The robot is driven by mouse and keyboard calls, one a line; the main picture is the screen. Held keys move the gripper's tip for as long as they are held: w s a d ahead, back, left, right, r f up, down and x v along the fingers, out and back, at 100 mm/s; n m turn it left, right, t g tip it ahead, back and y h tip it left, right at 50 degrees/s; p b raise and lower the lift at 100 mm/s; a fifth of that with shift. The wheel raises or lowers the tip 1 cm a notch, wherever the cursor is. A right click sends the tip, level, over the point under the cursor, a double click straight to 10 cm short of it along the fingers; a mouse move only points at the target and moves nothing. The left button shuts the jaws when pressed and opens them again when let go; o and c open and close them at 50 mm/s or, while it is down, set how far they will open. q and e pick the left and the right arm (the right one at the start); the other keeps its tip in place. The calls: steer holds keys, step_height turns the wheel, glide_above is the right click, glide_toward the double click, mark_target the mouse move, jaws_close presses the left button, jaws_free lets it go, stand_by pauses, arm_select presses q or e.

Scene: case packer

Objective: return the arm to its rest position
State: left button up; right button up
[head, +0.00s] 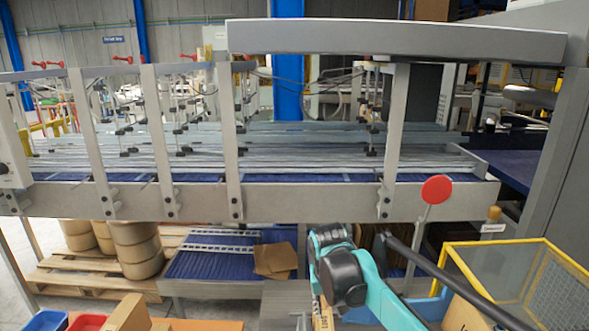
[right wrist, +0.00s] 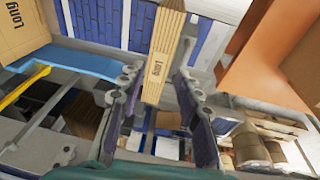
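My right arm (head: 365,275), teal and black, comes in from the lower right in the head view and reaches in front of the machine's lower frame. My right gripper (right wrist: 158,98) shows in the right wrist view with its two dark fingers apart. A narrow stack of tan cardboard (right wrist: 163,50) marked "Long" shows beyond and between the fingertips. A gap shows beside it, and I see no finger closed on it. My left arm and left gripper are not in view.
The machine's grey frame (head: 300,203) spans the view behind my right arm. A red disc (head: 437,189) on a post and a yellow-framed bin (head: 515,245) stand to the right. A low blue conveyor (head: 212,262) and a pallet with brown rolls (head: 137,250) lie to the left.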

steer(key=s+d+f+t+b, duration=0.1)
steer(key=s+d+f, duration=0.2)
steer(key=s, duration=0.4)
steer(key=s+d+f+t+b, duration=0.1)
steer(key=s+d+f+t, duration=0.1)
steer(key=s, duration=0.5)
steer(key=s+d+f+t+b, duration=0.1)
steer(key=s+d+f+t, duration=0.1)
steer(key=s+d+f, duration=0.2)
steer(key=s, duration=0.3)
steer(key=shift+y+b, duration=0.3)
steer(key=shift+y, duration=0.1)
steer(key=shift+s, duration=0.1)
stand_by(0.4)
